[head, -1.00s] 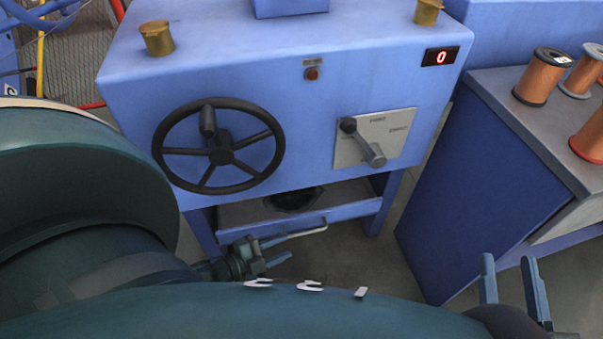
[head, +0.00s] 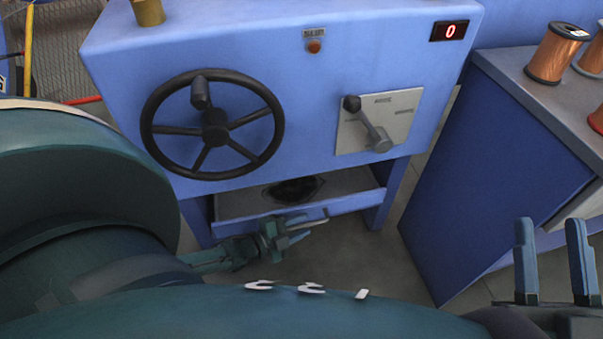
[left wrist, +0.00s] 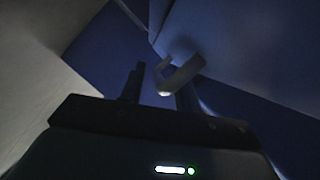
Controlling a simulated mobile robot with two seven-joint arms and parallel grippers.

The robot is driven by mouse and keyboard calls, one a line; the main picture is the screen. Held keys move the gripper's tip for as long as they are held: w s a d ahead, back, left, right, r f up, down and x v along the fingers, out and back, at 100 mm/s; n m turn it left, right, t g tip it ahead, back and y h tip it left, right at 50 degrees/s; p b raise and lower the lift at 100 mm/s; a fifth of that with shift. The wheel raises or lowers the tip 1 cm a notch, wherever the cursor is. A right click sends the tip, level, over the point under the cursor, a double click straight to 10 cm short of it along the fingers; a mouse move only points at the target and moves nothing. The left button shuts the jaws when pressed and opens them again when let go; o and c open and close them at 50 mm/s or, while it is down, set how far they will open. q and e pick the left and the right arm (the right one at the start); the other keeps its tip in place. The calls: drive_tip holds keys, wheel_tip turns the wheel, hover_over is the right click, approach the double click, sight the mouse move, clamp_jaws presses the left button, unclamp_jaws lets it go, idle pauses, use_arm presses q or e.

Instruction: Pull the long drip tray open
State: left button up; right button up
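The long drip tray (head: 352,202) sits low under the blue machine, with a blue front and a grey inside holding a dark patch. Its pale bar handle (head: 312,223) sticks out in front, partly hidden by my left gripper (head: 290,232). In the left wrist view, the curved handle (left wrist: 180,76) reaches between the two parted fingers of my left gripper (left wrist: 160,88). The fingers look open around it; contact is too dark to tell. My right gripper (head: 553,255) is open and empty at the lower right, away from the tray.
The machine front carries a black handwheel (head: 214,128), a lever plate (head: 380,122) and a red display (head: 449,31). A blue cabinet (head: 495,165) with copper spools (head: 556,54) stands at the right. Bare floor (head: 345,265) lies before the tray.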

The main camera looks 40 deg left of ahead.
use_arm(q)
drive_tip(key=shift+w+d+f, duration=0.1)
drive_tip(key=shift+w+d, duration=0.05)
drive_tip(key=shift+w, duration=0.2)
clamp_jaws()
idle(0.5)
